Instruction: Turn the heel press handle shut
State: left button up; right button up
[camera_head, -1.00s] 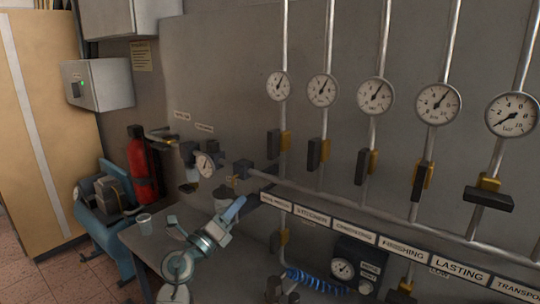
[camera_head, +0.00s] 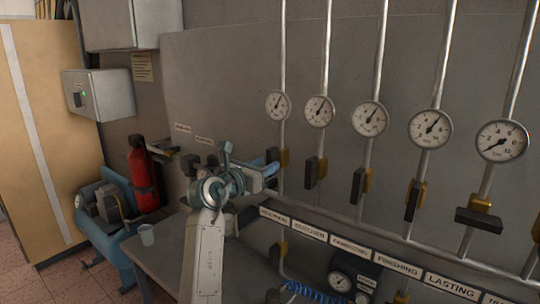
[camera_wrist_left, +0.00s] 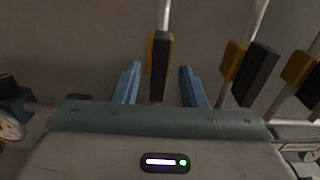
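The heel press handle is the black lever on a gold valve (camera_head: 283,157) on the leftmost gauge pipe, above the leftmost label. The lever stands upright, along the pipe. In the head view my left gripper (camera_head: 268,172) is at this valve and partly covers the lever. In the left wrist view the black lever (camera_wrist_left: 160,68) stands between the two blue fingers (camera_wrist_left: 160,86), with a gap on both sides. The fingers are open and appear not to touch it; their exact depth is hard to tell. My right gripper is in neither view.
The stitcher lever (camera_head: 312,172) and other upright levers stand to the right; the lasting lever (camera_head: 478,220) lies across its pipe. A label rail (camera_head: 345,243) runs below. A red extinguisher (camera_head: 143,178) is at left.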

pick_arm(q)
jog(key=shift+p+x, duration=0.35)
jog(key=shift+x, duration=1.05)
jog(key=shift+c, duration=0.2)
grip_shut()
jog(key=shift+f, duration=0.1)
